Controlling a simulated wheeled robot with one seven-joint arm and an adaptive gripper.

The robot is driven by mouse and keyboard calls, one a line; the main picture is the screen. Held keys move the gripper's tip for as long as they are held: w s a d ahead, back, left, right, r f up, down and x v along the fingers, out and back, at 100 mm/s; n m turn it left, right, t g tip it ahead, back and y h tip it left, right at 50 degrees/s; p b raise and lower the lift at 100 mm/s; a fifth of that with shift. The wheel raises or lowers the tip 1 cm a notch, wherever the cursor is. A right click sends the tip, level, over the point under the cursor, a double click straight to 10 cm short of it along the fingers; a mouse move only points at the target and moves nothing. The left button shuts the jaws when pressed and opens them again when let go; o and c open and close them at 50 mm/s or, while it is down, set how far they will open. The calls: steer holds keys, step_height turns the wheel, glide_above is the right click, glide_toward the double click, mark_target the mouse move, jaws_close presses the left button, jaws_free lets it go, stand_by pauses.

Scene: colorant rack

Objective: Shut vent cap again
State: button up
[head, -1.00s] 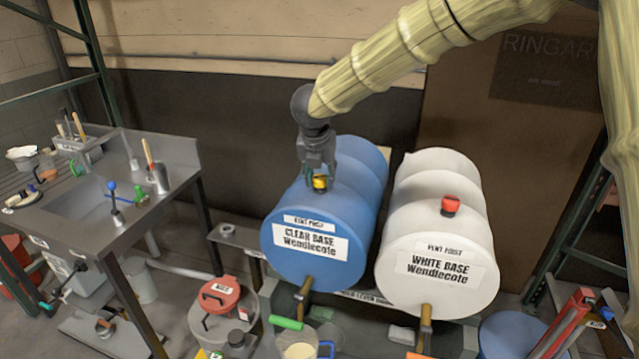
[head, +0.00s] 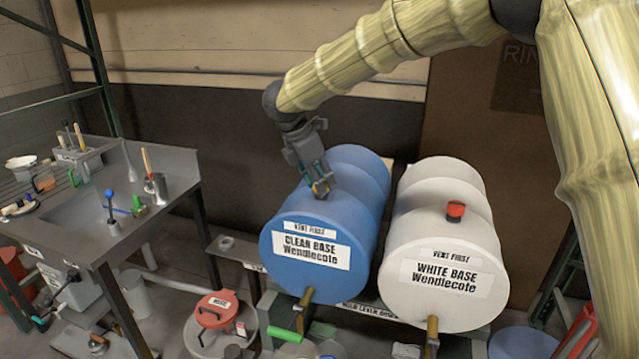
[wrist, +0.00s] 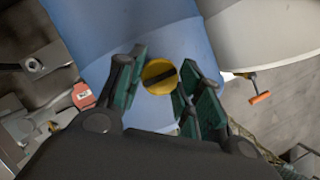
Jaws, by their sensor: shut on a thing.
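The blue drum labelled "CLEAR BASE Wendlecote" (head: 345,215) lies on its side in the head view. Its yellow vent cap (wrist: 160,77) is a round knob with a dark slot across it, on top of the drum in the wrist view. My gripper (head: 320,188) reaches down to the top of the drum, tilted. In the wrist view my gripper (wrist: 158,88) has its green-padded fingers on either side of the cap, shut on it. In the head view the cap is mostly hidden by the fingers. I cannot tell whether the cap is fully seated.
The white drum (head: 440,225) with a red cap (head: 455,211) lies close to the right. A sink bench (head: 75,225) stands at the left.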

steer(key=shift+w+m, duration=0.1)
steer(key=shift+m, duration=0.5)
steer(key=o, duration=1)
steer(key=shift+r, duration=0.1)
steer(key=v, duration=1.1)
steer(key=shift+w+a+r, duration=0.1)
steer(key=shift+a+r, duration=0.15)
steer(key=shift+r, duration=0.1)
